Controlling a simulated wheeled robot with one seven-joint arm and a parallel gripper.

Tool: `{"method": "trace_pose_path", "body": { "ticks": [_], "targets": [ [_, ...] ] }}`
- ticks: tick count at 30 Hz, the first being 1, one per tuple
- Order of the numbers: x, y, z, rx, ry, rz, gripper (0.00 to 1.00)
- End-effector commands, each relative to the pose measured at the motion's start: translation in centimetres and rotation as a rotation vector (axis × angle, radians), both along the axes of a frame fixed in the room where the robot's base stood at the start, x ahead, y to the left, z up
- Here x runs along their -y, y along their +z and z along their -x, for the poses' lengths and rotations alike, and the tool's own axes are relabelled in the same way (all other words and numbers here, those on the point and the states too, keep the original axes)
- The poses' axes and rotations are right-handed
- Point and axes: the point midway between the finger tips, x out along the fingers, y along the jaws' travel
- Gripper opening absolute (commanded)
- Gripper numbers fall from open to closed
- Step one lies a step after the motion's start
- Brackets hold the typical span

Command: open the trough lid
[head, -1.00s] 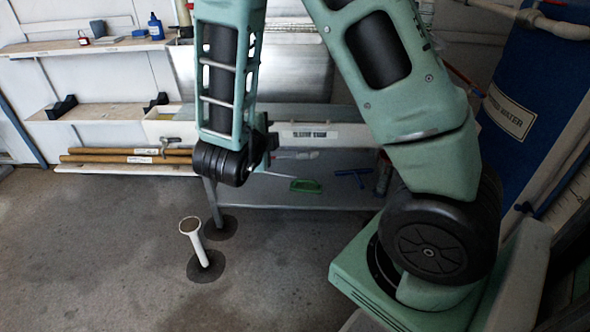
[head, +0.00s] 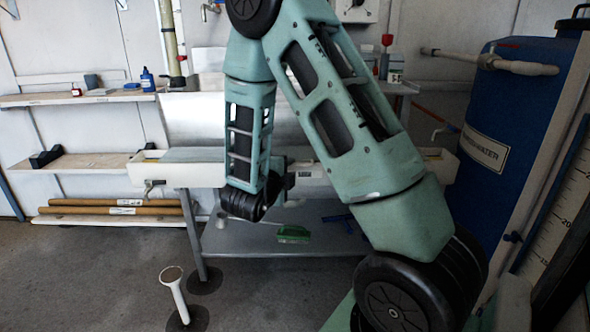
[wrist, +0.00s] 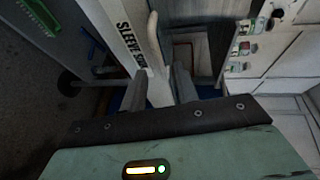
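The trough (head: 150,174) is a long pale box on a metal stand in the head view, with a grey surface along its top that may be its lid (head: 190,155). My arm hides its middle part. In the wrist view its white front wall (wrist: 125,32) carries the label "SLEEVE SOAK". A pale upright bar, perhaps a handle (wrist: 154,40), stands at the wall's edge, just beyond the fingertips. My gripper (wrist: 157,88) is open, its two fingers apart on either side of the pale wall. Whether they touch it I cannot tell. My arm hides the fingertips in the head view.
A blue water tank (head: 495,140) with pipes stands at the right. The lower shelf (head: 290,240) of the stand holds a green brush (head: 293,234). Wall shelves (head: 80,98) are at the left. A white floor post (head: 176,294) rises in front, with open floor around it.

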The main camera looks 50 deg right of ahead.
Motion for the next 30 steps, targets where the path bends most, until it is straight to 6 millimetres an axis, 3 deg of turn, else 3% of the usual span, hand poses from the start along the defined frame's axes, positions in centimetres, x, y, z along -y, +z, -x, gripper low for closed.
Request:
{"method": "trace_pose_path", "body": {
  "ticks": [3,9,21,25,30],
  "targets": [
    [2.2,-0.6,-0.6,0.000,-0.004,0.000,0.30],
    [4.3,-0.9,-1.4,0.000,-0.002,-0.001,0.30],
    [4.9,-0.9,-1.6,0.000,0.001,0.000,0.30],
    [4.9,-0.9,-1.6,0.000,0.001,0.000,0.00],
    [4.9,-1.0,-1.6,-0.001,0.001,-0.002,0.00]
  ]
}}
